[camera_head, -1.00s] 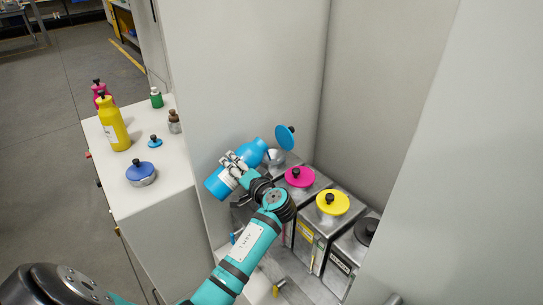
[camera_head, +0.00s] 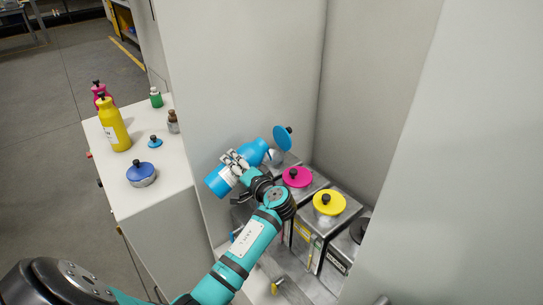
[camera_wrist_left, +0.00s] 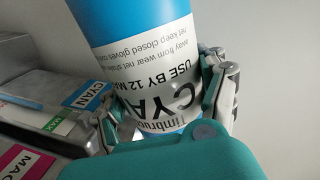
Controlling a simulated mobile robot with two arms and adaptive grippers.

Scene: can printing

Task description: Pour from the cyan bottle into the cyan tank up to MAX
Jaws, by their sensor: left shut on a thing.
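The cyan bottle (camera_head: 222,181) is tilted nearly on its side, its neck pointing right towards the cyan tank. My left gripper (camera_head: 236,164) is shut around its body. In the left wrist view the bottle (camera_wrist_left: 155,60) shows its white label with "CYAN", between the fingers of the gripper (camera_wrist_left: 175,105). The cyan tank (camera_head: 290,158) is the farthest in the row, with its blue lid (camera_head: 282,138) tipped up. Its label (camera_wrist_left: 87,95) shows in the left wrist view. The liquid level and any stream cannot be made out. My right gripper is not in view.
The magenta lid (camera_head: 296,177), yellow lid (camera_head: 329,202) and black lid (camera_head: 359,230) sit on the neighbouring tanks. Cabinet walls close in behind and right. A white counter (camera_head: 145,200) at left holds a yellow bottle (camera_head: 113,124), a magenta bottle and small containers.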

